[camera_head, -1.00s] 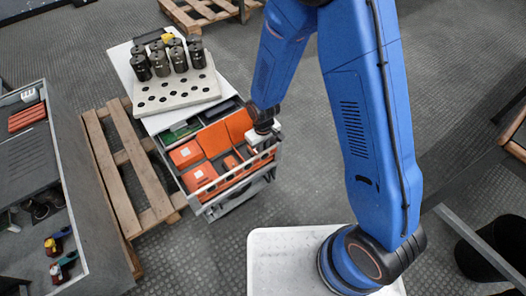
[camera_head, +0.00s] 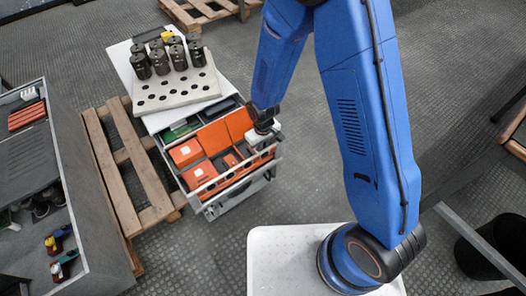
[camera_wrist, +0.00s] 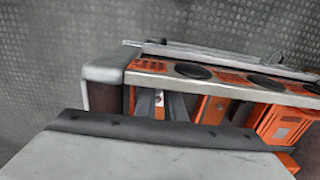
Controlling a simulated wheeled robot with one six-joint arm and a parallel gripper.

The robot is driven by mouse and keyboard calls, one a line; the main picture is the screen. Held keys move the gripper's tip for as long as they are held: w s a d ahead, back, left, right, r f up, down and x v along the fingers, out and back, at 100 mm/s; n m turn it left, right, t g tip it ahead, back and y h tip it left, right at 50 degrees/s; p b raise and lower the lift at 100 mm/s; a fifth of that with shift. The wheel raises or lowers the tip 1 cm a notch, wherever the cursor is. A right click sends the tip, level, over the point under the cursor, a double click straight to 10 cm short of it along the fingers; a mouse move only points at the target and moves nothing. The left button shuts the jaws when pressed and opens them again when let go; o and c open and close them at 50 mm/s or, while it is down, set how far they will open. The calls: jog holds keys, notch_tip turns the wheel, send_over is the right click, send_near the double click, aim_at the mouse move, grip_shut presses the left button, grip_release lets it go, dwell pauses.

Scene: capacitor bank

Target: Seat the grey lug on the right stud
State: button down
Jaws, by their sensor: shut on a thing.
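My gripper (camera_head: 264,135) is low over the right end of an open drawer; in the head view the arm and wrist hide its fingertips. In the wrist view a small grey piece with a hole (camera_wrist: 158,98), which looks like the grey lug, shows between the grey fingers of my gripper, just inside the drawer's front rail. The gripper is shut on it. My wrist housing covers the lower part of that view and hides the rest of the lug. I cannot make out the right stud in either view.
The drawer (camera_head: 231,180) holds orange boxes (camera_head: 186,152); its rail, with black round spots, is close to my gripper. Behind stands a perforated plate (camera_head: 180,92) with several dark cylinders. A wooden pallet (camera_head: 134,166) and a grey bench (camera_head: 88,200) are at left.

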jog(key=shift+f, duration=0.1)
jog(key=c, duration=1.8)
grip_release()
jog(key=shift+o, duration=0.2)
notch_tip(320, 180, up, 18)
jog(key=shift+f, duration=0.25)
